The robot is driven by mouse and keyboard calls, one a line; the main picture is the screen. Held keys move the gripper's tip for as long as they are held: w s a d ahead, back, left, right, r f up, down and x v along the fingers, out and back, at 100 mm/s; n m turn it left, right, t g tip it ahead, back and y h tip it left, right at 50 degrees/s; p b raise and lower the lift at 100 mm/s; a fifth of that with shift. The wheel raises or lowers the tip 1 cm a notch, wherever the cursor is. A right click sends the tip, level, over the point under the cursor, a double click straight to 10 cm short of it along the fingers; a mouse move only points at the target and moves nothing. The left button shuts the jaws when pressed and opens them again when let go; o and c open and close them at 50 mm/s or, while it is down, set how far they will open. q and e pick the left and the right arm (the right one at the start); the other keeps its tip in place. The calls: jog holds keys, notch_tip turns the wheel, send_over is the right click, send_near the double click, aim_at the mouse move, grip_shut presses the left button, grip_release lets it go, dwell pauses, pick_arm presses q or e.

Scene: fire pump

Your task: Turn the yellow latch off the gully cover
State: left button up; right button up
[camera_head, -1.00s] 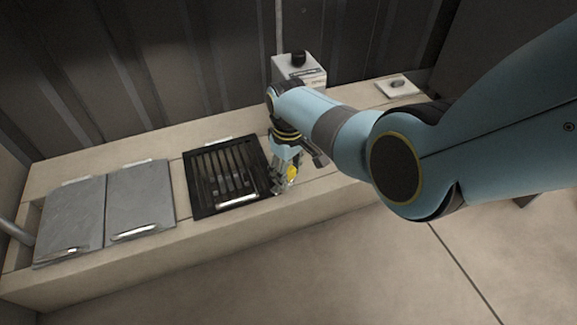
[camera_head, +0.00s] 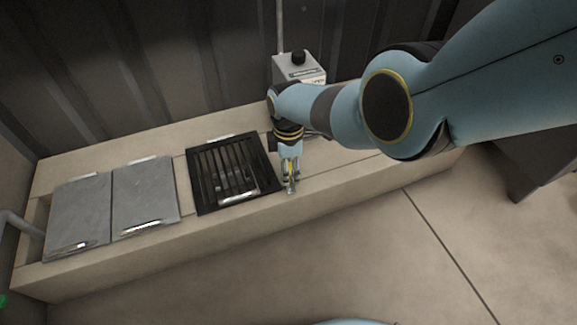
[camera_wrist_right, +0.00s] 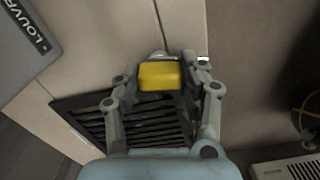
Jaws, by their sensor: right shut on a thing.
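The gully cover is a black slotted grate (camera_head: 205,195) set in the beige ledge, and it also shows in the right wrist view (camera_wrist_right: 150,130). My right gripper (camera_head: 290,186) is at the right side of the grate, pointing down. In the right wrist view the yellow latch (camera_wrist_right: 160,76) sits between the fingertips of my right gripper (camera_wrist_right: 160,80), which is shut on it. In the head view the latch is mostly hidden by the fingers. My left gripper is not in view.
Two grey covers (camera_head: 80,215) with metal handles lie on the ledge (camera_head: 330,185) left of the grate. A grey box with a black knob (camera_head: 299,72) stands at the back. Open floor (camera_head: 350,250) lies in front of the ledge.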

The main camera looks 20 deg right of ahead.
jog(key=shift+n, duration=1.1)
jog(key=o, duration=1.2)
jog(key=shift+c, duration=0.2)
notch_tip(320, 180, up, 12)
